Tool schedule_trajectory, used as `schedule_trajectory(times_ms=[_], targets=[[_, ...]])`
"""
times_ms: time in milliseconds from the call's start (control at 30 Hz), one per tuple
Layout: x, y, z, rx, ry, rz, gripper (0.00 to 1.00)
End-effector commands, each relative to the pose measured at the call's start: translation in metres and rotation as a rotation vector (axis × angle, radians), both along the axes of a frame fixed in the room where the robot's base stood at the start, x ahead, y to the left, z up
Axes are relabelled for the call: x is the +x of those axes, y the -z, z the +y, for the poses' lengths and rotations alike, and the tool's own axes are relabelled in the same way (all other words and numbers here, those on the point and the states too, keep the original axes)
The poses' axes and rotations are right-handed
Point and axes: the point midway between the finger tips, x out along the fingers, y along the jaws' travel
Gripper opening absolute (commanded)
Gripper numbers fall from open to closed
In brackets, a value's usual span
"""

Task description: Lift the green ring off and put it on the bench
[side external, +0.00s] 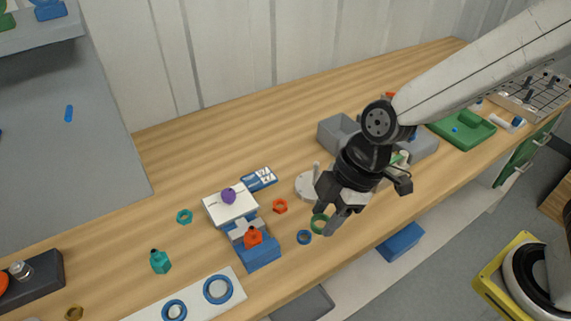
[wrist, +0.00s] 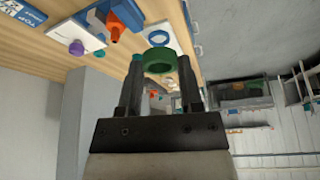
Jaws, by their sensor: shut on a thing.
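The green ring (side external: 319,223) is between the fingertips of my gripper (side external: 333,217), over the front part of the bench (side external: 378,211). In the wrist view the green ring (wrist: 160,61) sits between the two dark fingers of my gripper (wrist: 160,68), which are shut on it. In the side view it appears close to the bench top, but I cannot tell whether it touches it. A white round base with an upright peg (side external: 308,184) stands just behind and left of my gripper, partly hidden by it.
A blue block with an orange piece (side external: 262,254) stands near the front edge. Grey bins (side external: 337,132) are behind my gripper. Bare wood lies right of it.

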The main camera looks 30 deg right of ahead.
Motion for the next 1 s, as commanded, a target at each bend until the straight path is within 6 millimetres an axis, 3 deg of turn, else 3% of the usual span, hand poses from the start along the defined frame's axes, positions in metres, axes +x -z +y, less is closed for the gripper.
schedule_trajectory(times_ms=[567, 1000], targets=[[0.0, 0.0, 0.0, 0.0, 0.0, 0.0, 0.0], [0.0, -0.016, 0.0, 0.001, 0.0, -0.001, 0.0]])
